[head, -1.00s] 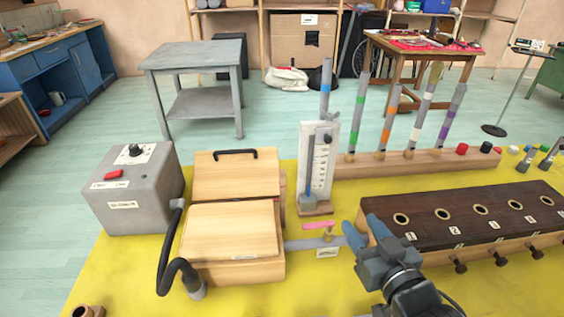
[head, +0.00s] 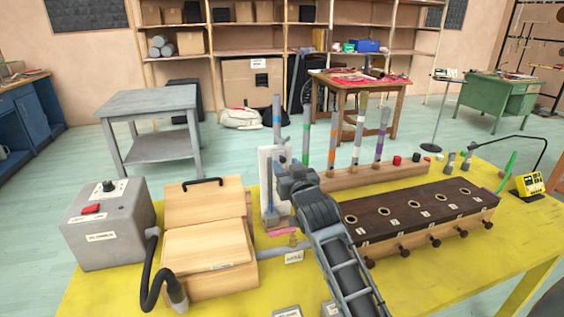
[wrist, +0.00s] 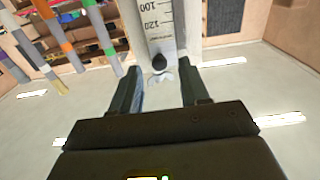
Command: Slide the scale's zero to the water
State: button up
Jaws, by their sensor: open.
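The white upright scale board (head: 265,170) stands on the yellow table behind the hose-and-box set. In the wrist view the scale strip (wrist: 160,22) shows upside down with the marks 100 and 120. A dark round knob (wrist: 159,63) at the strip's end sits between the fingers of my gripper (wrist: 160,78), which are open and apart from it on both sides. A bluish strip shows beside the left finger. The water level and the zero mark cannot be made out.
A pink-handled tap (head: 283,231) is low in front of the board. A wooden bellows box (head: 208,245) and a grey control box (head: 108,225) stand to the left. Colour-banded tubes (head: 333,140) rise behind, and a dark-topped hole block (head: 420,212) lies to the right.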

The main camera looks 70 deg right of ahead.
jog(key=shift+x, duration=1.5)
jog(key=shift+c, duration=0.2)
grip_shut()
